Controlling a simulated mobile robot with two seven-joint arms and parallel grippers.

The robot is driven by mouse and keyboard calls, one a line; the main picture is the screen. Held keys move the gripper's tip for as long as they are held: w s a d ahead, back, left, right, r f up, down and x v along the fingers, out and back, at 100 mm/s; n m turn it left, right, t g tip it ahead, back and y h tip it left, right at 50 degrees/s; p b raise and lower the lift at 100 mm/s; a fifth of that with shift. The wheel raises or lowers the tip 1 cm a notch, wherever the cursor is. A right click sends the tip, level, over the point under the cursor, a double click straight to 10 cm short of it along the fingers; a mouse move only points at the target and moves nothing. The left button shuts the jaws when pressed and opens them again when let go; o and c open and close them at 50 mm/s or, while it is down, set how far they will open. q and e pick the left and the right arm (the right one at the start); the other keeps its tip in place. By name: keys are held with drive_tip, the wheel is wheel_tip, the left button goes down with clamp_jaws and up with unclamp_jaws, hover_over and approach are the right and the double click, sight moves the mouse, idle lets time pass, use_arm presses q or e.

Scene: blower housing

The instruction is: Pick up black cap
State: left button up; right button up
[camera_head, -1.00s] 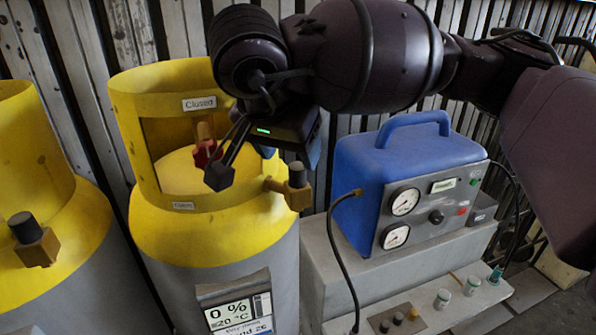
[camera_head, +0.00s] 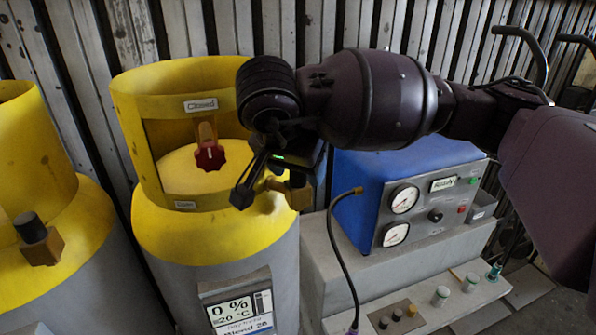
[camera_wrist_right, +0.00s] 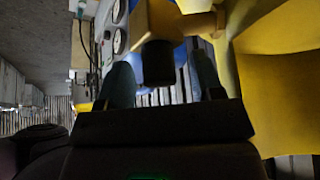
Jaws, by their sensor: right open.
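A black cap (camera_wrist_right: 158,62) sits on a brass side valve (camera_wrist_right: 168,22) of the middle yellow-topped tank (camera_head: 215,225). In the head view the cap (camera_head: 297,179) is partly hidden by my right gripper. My right gripper (camera_head: 256,183) is open, beside this valve and over the tank's yellow shoulder. In the right wrist view the cap shows between the two fingers; I cannot tell whether they touch it. A similar black cap (camera_head: 29,227) sits on a brass valve of the left tank. My left gripper is not in view.
The tank's yellow collar (camera_head: 180,90) with a red valve knob (camera_head: 209,156) stands close to the gripper. A blue machine with gauges (camera_head: 400,195) stands on a grey bench to the right. A black hose (camera_head: 338,260) hangs between tank and machine.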

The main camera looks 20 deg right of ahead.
drive_tip(key=shift+c, duration=0.2)
drive_tip(key=c, duration=0.9)
drive_tip(key=shift+c, duration=0.2)
wheel_tip(320, 180, up, 20)
drive_tip(key=shift+b, duration=0.3)
